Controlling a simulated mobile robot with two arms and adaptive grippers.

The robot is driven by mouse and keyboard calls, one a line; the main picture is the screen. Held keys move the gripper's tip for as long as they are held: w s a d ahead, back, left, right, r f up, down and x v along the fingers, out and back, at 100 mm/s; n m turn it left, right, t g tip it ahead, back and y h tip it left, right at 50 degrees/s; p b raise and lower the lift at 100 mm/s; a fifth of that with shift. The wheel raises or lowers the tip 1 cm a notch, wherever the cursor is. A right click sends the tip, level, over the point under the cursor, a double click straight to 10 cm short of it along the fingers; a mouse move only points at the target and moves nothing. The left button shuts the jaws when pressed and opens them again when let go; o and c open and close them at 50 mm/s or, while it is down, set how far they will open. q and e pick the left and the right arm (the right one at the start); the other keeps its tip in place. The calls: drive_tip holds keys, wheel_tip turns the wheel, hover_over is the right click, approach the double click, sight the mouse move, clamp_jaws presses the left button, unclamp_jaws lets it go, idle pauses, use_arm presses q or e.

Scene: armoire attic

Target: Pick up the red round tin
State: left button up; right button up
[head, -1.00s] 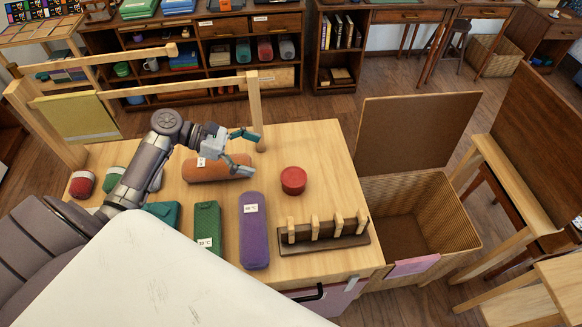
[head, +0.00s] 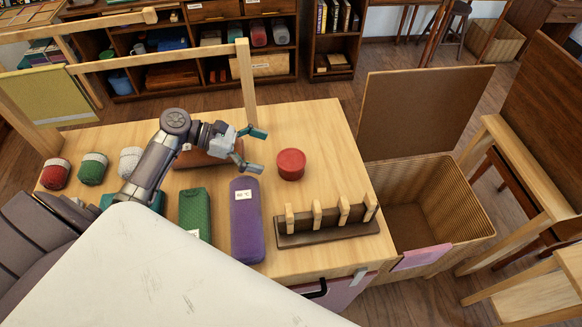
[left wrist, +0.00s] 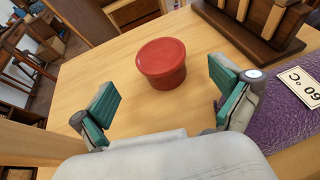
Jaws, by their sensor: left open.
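The red round tin (head: 291,164) stands upright on the light wooden table (head: 312,128), left of the wicker hamper. In the left wrist view the tin (left wrist: 162,63) sits just beyond and between the fingertips. My left gripper (head: 258,151) is open and empty, a little to the left of the tin and apart from it. In the left wrist view the teal finger pads of my left gripper (left wrist: 160,95) are spread wider than the tin. My right gripper is not in view.
A purple case (head: 245,222) and a green case (head: 195,212) lie in front of the tin. A wooden peg rack (head: 328,232) stands at the front right. A brown case (head: 205,157) lies behind my arm. An open wicker hamper (head: 440,208) stands right of the table.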

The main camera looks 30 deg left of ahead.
sight(291, 159)
use_arm(q)
drive_tip(key=p+x, duration=0.1)
drive_tip(key=x, duration=0.9)
drive_tip(key=shift+w+d, duration=0.2)
drive_tip(key=shift+d, duration=0.15)
drive_tip(key=c, duration=1.1)
